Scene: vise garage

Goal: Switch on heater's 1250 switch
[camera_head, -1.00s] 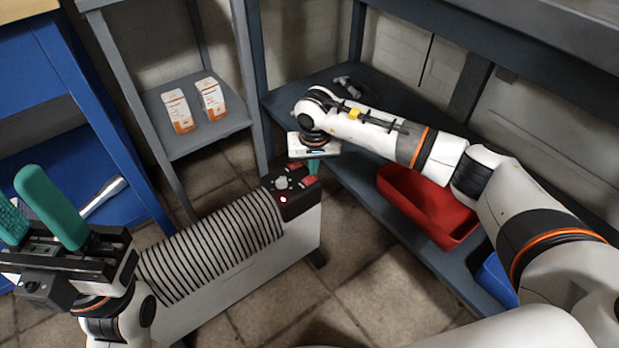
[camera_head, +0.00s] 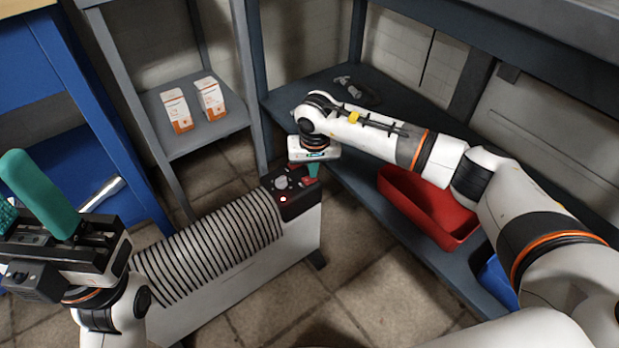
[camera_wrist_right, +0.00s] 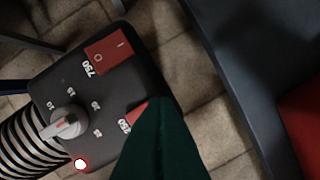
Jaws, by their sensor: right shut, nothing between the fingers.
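The heater (camera_head: 215,250) is a white ribbed unit standing on the floor, with a black control panel on its right end. In the right wrist view, its red 1250 switch (camera_wrist_right: 134,113) is partly hidden behind my green fingers. The red 750 switch (camera_wrist_right: 112,52), marked "O" and "I", is in plain view. A dial (camera_wrist_right: 66,124) and a lit indicator (camera_wrist_right: 80,164) are beside them. My right gripper (camera_head: 313,173) is shut and empty, its tips at or just over the 1250 switch; contact is unclear. My left gripper (camera_head: 20,205) is open and empty at the left edge.
A dark shelf unit with a red bin (camera_head: 425,205) stands right of the heater. Two white-orange boxes (camera_head: 192,105) sit on a grey shelf behind. A blue cabinet (camera_head: 75,130) is at the left. Tiled floor is clear in front.

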